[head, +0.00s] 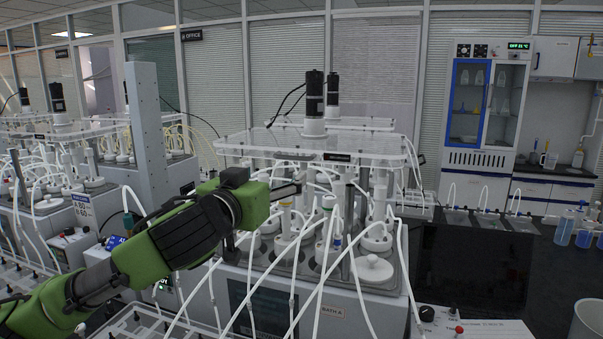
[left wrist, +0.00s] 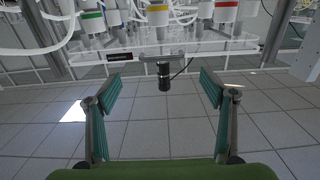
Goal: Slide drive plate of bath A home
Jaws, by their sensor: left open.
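The drive plate (head: 250,141) is a clear flat sheet over bath A (head: 365,305), with a black motor (head: 314,95) standing on it and a dark label on its front edge. My left gripper (head: 290,190) is in front of bath A, a little below the plate's front edge in the head view. In the left wrist view the scene is upside down. There the plate (left wrist: 210,47) and motor (left wrist: 164,76) show beyond and between the open, empty fingers (left wrist: 160,78). The fingers appear apart from the plate. My right gripper is not in view.
White tubes hang in front of bath A, around my left arm. Lidded vessels (head: 374,268) stand in the bath below the plate. A grey column (head: 147,135) rises to the left. Another bath (head: 60,220) stands at far left, and a dark bench surface (head: 460,265) lies at right.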

